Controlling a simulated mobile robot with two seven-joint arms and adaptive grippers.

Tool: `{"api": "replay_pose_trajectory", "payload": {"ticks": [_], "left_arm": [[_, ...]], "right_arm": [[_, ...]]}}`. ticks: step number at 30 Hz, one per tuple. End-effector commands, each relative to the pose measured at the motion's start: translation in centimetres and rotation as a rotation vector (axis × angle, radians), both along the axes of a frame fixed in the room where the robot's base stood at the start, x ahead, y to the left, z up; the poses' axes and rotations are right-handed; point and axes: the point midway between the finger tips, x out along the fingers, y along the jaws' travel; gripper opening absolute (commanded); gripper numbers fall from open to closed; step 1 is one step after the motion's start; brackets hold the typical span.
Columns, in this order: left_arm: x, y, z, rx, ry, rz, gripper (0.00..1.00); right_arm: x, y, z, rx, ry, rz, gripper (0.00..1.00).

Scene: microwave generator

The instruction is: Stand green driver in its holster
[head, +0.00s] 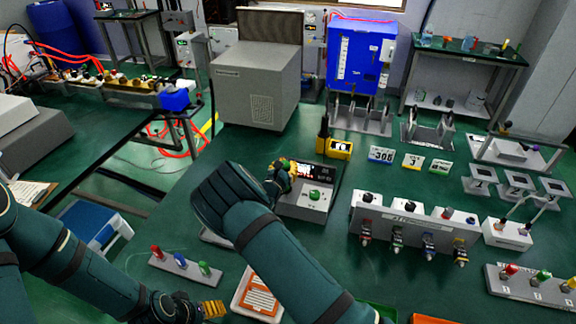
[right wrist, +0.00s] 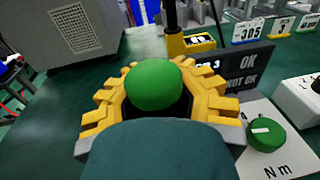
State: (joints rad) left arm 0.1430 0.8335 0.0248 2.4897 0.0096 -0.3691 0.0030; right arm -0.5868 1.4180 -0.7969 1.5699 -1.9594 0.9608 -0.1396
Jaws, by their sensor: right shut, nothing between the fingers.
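My right gripper (head: 281,170) is over the grey tester box in the head view. Its yellow fingers are shut. In the right wrist view a rounded green top (right wrist: 153,85), like a driver handle's end, shows among the fingers; I cannot tell whether it is gripped. Three handles, red, blue and green (head: 204,268), stand on a small grey rack (head: 187,267) at lower left. Another green handle (head: 541,276) stands in a numbered rack (head: 525,290) at lower right. I cannot tell which one is the holster. My left gripper (head: 213,309) is low in the head view.
The tester (head: 303,207) has a green dial (head: 315,194), a display and a yellow unit (head: 334,148) behind it. A grey block with coloured fittings (head: 405,215) stands to its right. An orange-and-white tray (head: 260,298) lies in front.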

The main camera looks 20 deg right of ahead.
Motion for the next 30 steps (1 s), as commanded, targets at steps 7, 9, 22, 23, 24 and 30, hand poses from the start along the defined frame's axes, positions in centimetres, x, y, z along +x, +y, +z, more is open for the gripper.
{"api": "replay_pose_trajectory", "payload": {"ticks": [7, 9, 22, 23, 24, 30], "left_arm": [[0.00, 0.00, -0.05, 0.000, 0.000, 0.000, 0.68], [0.01, 0.00, -0.12, 0.000, 0.000, 0.000, 0.68], [0.00, 0.00, -0.24, 0.000, 0.000, 0.000, 0.68], [0.00, 0.00, -0.24, 0.000, 0.000, 0.000, 0.68], [0.00, 0.01, -0.24, 0.000, 0.000, 0.000, 0.68], [-0.01, 0.00, -0.24, 0.000, 0.000, 0.000, 0.68]], "right_arm": [[0.04, -0.01, 0.06, -0.001, -0.003, 0.000, 0.00], [0.04, -0.01, -0.02, -0.001, -0.003, 0.000, 0.00], [0.02, -0.01, -0.24, -0.001, -0.001, 0.000, 0.43], [0.02, -0.01, -0.25, -0.001, -0.001, 0.000, 0.43], [0.01, 0.00, -0.26, -0.001, -0.001, 0.000, 0.43], [-0.45, 0.44, -0.35, 0.001, 0.002, 0.001, 0.43]]}}
